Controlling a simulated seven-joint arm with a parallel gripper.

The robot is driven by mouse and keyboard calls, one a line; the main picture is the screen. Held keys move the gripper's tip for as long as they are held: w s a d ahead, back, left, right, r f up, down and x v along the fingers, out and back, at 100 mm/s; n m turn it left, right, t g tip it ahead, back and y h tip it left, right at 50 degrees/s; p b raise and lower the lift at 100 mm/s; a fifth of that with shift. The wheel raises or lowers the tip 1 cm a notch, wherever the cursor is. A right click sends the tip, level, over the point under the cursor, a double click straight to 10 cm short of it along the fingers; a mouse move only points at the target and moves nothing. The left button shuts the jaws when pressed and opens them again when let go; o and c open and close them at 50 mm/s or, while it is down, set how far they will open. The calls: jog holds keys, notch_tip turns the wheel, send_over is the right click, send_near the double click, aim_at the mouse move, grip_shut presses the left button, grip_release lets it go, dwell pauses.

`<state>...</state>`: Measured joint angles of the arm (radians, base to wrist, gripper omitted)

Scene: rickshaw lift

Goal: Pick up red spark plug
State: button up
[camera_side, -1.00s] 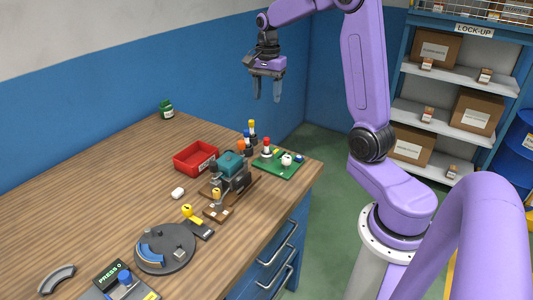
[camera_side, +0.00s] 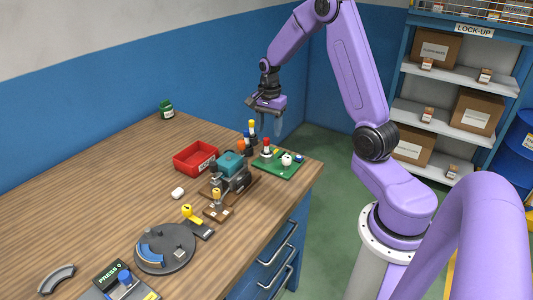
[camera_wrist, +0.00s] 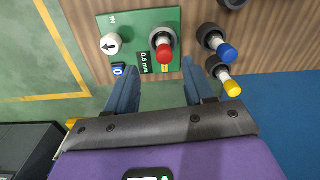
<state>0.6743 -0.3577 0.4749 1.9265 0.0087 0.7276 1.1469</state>
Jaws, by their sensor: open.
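The red spark plug (camera_side: 266,145) stands upright on the green board (camera_side: 284,172) near the workbench's far right corner. In the wrist view its red top (camera_wrist: 164,53) sits in a round grey holder on the green board (camera_wrist: 118,21). My gripper (camera_side: 267,129) is open and empty above that end of the bench. In the wrist view its two fingers (camera_wrist: 158,80) point toward the board, with the red plug just beyond the gap between the tips. I cannot tell the exact height gap.
Blue-topped (camera_wrist: 227,53) and yellow-topped (camera_wrist: 232,88) plugs stand close beside the board. A white knob (camera_wrist: 111,44) is on the board's other side. A red tray (camera_side: 195,158) and a teal-topped machine (camera_side: 231,167) stand nearby. The bench's left part is mostly clear.

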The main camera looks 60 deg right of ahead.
aim_at(266, 138)
jog(key=shift+w+a+f, duration=0.1)
jog(key=shift+w+f, duration=0.1)
jog(key=shift+f, duration=1.15)
jog(key=shift+w+a+f, duration=0.1)
jog(key=shift+w+f, duration=0.05)
jog(key=shift+f, duration=1.15)
grip_shut()
